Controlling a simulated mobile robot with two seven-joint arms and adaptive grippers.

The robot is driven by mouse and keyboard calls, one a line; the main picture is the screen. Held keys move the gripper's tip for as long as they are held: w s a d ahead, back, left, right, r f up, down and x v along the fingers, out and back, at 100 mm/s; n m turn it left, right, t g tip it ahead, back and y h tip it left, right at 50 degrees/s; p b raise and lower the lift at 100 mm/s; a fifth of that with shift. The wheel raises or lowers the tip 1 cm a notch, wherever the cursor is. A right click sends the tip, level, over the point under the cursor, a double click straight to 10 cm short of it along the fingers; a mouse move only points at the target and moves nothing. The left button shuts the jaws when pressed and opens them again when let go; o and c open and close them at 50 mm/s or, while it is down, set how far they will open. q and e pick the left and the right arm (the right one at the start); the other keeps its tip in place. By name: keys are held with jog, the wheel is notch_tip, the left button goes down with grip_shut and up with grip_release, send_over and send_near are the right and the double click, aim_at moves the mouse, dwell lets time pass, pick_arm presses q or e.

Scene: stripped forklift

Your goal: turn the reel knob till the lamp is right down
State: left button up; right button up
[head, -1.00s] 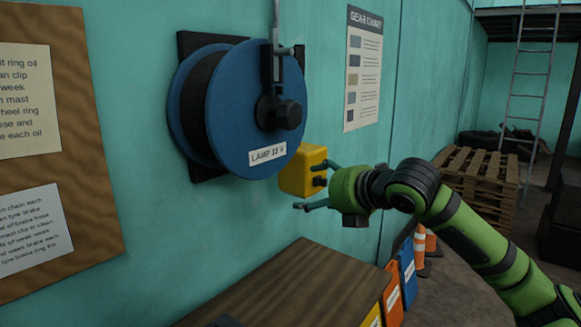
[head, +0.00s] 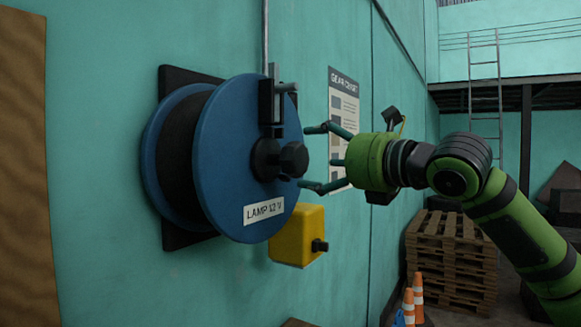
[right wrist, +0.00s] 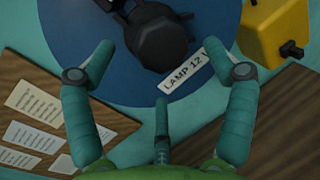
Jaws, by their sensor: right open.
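The blue reel (head: 225,180), labelled "LAMP 12 V", is mounted on the wall, with dark cord wound on its drum. Its black knob (head: 293,159) sits at the hub and faces right. My right gripper (head: 311,157) is open just right of the knob, with fingertips above and below its level. In the right wrist view the knob (right wrist: 160,42) lies ahead, between and beyond the spread fingers; no contact shows. A thin line (head: 265,45) runs up from a dark bracket on the reel. The lamp and my left gripper are out of view.
A yellow box (head: 298,238) with a small black knob is on the wall, just below right of the reel. A gear chart (head: 344,110) hangs behind my gripper. Pallets (head: 450,255) and orange cones (head: 413,300) stand on the floor at right.

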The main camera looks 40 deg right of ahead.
aim_at(301, 157)
jog(key=w+p, duration=0.3)
jog(key=w, duration=0.1)
jog(key=shift+w+r, duration=0.15)
jog(key=shift+w, duration=0.1)
jog(key=shift+w+f+p, duration=0.2)
jog(key=shift+w+p, duration=0.5)
jog(key=shift+w, duration=0.2)
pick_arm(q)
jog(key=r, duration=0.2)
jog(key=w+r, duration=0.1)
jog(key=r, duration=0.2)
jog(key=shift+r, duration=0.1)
pick_arm(e)
jog(key=c, duration=1)
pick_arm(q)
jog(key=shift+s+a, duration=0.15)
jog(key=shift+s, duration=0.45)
pick_arm(e)
jog(key=shift+c, duration=0.7)
